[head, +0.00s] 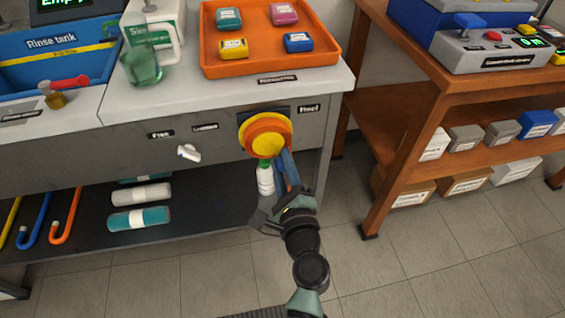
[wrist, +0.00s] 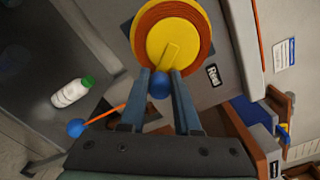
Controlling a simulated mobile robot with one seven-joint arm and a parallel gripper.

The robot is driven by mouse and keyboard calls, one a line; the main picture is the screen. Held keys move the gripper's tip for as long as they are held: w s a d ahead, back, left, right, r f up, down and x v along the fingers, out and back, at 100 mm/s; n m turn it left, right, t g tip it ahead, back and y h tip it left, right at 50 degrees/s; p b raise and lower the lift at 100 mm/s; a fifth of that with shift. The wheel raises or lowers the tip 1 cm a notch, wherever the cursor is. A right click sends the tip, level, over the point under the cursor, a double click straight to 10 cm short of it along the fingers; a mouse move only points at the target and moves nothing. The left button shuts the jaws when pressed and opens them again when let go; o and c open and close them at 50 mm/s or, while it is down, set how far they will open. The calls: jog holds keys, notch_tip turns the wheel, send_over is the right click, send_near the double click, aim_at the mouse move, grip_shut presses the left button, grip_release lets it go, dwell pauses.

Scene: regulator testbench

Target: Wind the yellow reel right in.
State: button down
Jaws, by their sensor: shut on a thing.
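The yellow reel (head: 265,134) with an orange rim is mounted on the grey front of the bench, and it fills the top middle of the wrist view (wrist: 172,28). A yellow crank arm (wrist: 170,53) on its face ends in a blue knob (wrist: 159,86). My gripper (head: 285,156) is at the reel's lower right in the head view; in the wrist view its fingers (wrist: 160,77) are shut on the blue knob. An orange cord (wrist: 105,116) with a blue ball (wrist: 75,128) at its end shows left of the fingers; part of it is hidden behind them.
A white bottle with a green cap (head: 265,179) stands on the lower shelf below the reel. A white knob (head: 188,153) sits on the bench front left of it. An orange tray (head: 270,62) is on top. A wooden table (head: 425,110) stands right, across a floor gap.

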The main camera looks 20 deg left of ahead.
jog(key=c, duration=0.6)
grip_release()
jog(key=p+v, duration=0.1)
jog(key=v, duration=1.2)
